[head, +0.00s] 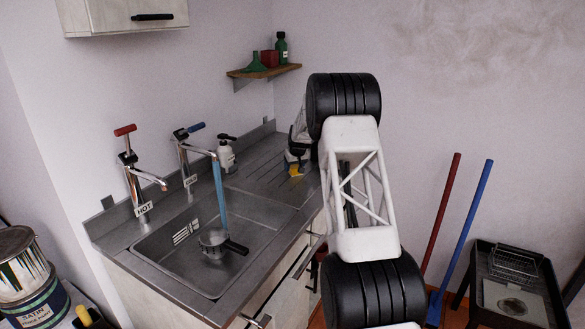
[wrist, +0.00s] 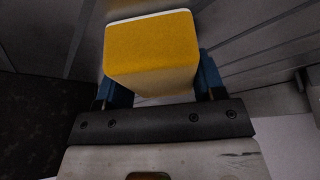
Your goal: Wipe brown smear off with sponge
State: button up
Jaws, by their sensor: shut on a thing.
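My gripper (head: 294,157) is over the ribbed drainboard (head: 262,180), to the right of the sink. It is shut on a yellow sponge (head: 296,171), which hangs low over the metal; I cannot tell whether it touches. In the wrist view the sponge (wrist: 152,55), with a pale edge at its far side, sits between the blue fingers of my gripper (wrist: 163,75). No brown smear shows clearly on the drainboard; my arm and the sponge hide part of it. A faint brownish stain (head: 480,50) shows on the wall at upper right.
A small shelf (head: 262,71) hangs above the drainboard.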

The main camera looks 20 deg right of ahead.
aim_at(289, 174)
jog(key=shift+s+a+f, duration=0.1)
jog(key=shift+s+a, duration=0.2)
jog(key=shift+s, duration=0.05)
jog(key=shift+s+a, duration=1.1)
jog(key=shift+a, duration=0.05)
notch_tip(289, 174, up, 8)
